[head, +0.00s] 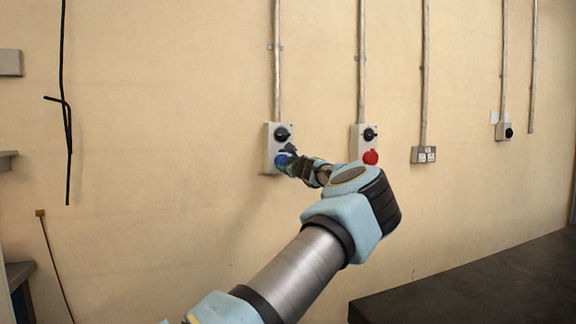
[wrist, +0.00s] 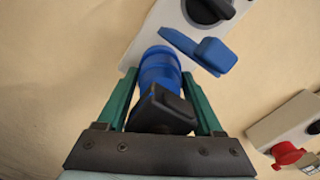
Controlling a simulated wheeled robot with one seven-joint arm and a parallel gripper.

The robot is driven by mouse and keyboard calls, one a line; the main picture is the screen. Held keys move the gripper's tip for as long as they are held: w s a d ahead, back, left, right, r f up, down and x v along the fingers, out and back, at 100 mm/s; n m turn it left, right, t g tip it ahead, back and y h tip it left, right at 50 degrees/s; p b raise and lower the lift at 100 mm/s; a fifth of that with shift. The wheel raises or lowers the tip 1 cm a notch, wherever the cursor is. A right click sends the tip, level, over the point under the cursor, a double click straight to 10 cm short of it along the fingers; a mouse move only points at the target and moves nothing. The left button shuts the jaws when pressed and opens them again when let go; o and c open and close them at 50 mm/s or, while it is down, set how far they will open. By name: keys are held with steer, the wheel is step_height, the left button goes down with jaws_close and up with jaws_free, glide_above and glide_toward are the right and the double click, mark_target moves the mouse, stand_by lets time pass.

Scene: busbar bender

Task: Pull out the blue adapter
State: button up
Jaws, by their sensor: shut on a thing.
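The blue adapter (wrist: 158,68) is a round blue plug with a black rear part. In the wrist view it sits between the two green fingers of my gripper (wrist: 163,92), which is shut on it. Its front end is at the lower part of a grey wall box (wrist: 166,20); I cannot tell whether it is seated in the socket or just in front of it. A blue flap (wrist: 200,50) stands open beside it. In the head view my gripper (head: 287,163) is at the box, and only a bit of blue (head: 281,161) shows past it.
A dark bench top (head: 480,285) fills the lower right. The wall left of the first box is bare for a stretch.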

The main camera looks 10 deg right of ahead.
mark_target(288, 163)
steer(key=shift+r, duration=0.1)
steer(key=c, duration=0.7)
jaws_close()
steer(key=shift+s, duration=0.1)
steer(key=shift+s+d+b, duration=0.1)
steer(key=shift+s+b, duration=0.5)
steer(key=shift+b, duration=0.15)
steer(key=shift+s, duration=0.15)
steer(key=shift+s+d+b, duration=0.1)
steer(key=shift+s+b, duration=0.6)
steer(key=shift+s, duration=0.15)
steer(key=shift+s+d+f+b, duration=0.1)
steer(key=shift+s+b, duration=0.45)
steer(key=shift+s+d+f+b, duration=0.1)
steer(key=shift+s+b, duration=0.4)
steer(key=shift+s, duration=0.05)
steer(key=shift+s+d+r+b, duration=0.1)
steer(key=shift+s+r+b, duration=0.1)
steer(key=shift+s+b, duration=0.8)
